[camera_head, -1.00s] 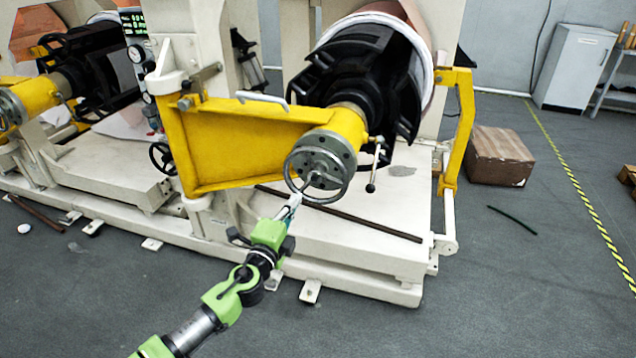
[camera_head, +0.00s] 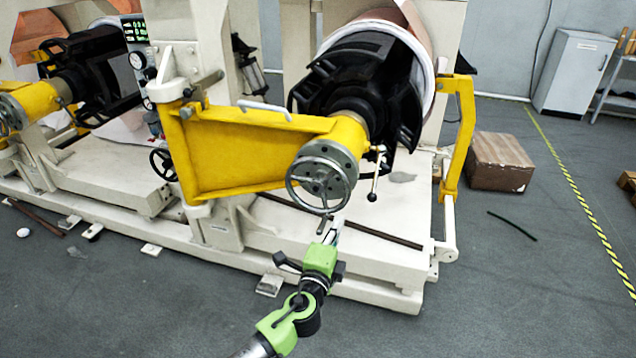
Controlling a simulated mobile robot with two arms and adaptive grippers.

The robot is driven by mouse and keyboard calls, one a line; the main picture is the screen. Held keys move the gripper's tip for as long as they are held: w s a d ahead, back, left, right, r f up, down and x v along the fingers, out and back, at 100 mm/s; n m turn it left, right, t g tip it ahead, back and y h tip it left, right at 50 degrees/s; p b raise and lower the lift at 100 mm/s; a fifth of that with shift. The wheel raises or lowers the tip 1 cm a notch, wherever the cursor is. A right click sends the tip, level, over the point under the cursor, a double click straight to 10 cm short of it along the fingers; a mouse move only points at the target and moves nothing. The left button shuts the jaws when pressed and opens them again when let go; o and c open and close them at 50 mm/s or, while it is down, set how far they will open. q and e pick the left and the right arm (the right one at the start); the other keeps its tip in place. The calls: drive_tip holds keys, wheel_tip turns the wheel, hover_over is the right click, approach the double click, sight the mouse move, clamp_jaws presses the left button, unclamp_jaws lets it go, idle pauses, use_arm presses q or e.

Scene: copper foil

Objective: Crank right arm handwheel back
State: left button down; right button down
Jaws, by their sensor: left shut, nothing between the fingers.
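The grey spoked handwheel (camera_head: 318,184) sits at the end of the yellow right arm (camera_head: 255,150) of the machine. A short handle (camera_head: 322,226) hangs from the wheel's lower rim. My left gripper (camera_head: 335,226) is shut and empty, just below and to the right of the wheel, close to the handle. I cannot tell whether it touches the handle. My right gripper is not in view.
A clamp lever (camera_head: 376,172) stands right of the wheel. The cream machine base (camera_head: 390,270) lies behind my gripper, with a dark rod (camera_head: 385,235) on it. A cardboard box (camera_head: 498,160) stands on the floor at right.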

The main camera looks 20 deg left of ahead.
sight(303, 159)
use_arm(q)
drive_tip(key=a+r+p, duration=0.1)
drive_tip(key=r+p, duration=0.3)
drive_tip(key=r, duration=0.1)
drive_tip(key=a+r+p, duration=0.2)
drive_tip(key=r+p, duration=0.1)
drive_tip(key=r, duration=0.1)
drive_tip(key=a+r+p, duration=0.1)
drive_tip(key=r+p, duration=0.3)
drive_tip(key=r, duration=0.1)
drive_tip(key=shift+w+a+r+p, duration=0.1)
drive_tip(key=shift+a+r+p, duration=0.05)
drive_tip(key=shift+r+p, duration=0.15)
drive_tip(key=a, duration=0.4)
drive_tip(key=shift+w+a, duration=0.1)
drive_tip(key=shift+a, duration=0.3)
drive_tip(key=shift+a+f, duration=0.25)
drive_tip(key=shift+a, duration=0.45)
